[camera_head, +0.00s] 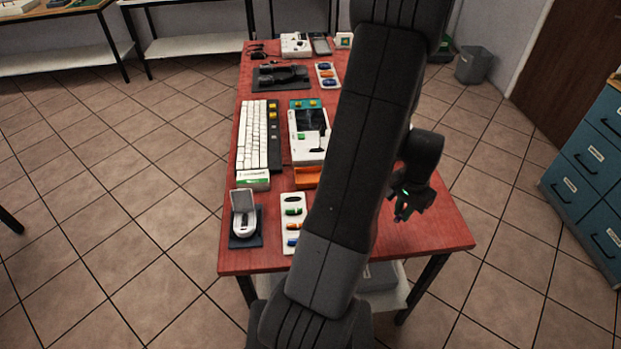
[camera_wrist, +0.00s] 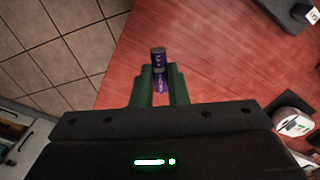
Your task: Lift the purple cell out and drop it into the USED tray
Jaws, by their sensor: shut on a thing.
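My gripper (camera_wrist: 158,88) is shut on the purple cell (camera_wrist: 158,58), which stands out between the two green fingers in the wrist view. The cell is a small dark purple cylinder with pale lettering. In the head view my gripper (camera_head: 402,208) is above the right part of the red table, and the cell cannot be made out there. Bare red table lies below and beside the cell in the wrist view. I cannot make out the USED tray; my arm hides much of the table's middle.
The red table (camera_head: 445,232) is bare at its right front corner. A white holder with several coloured cells (camera_head: 293,213), an orange tray (camera_head: 307,178), a white keyboard (camera_head: 253,135) and a flip device (camera_head: 243,215) are on the left. Blue drawers (camera_head: 590,170) stand at the right.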

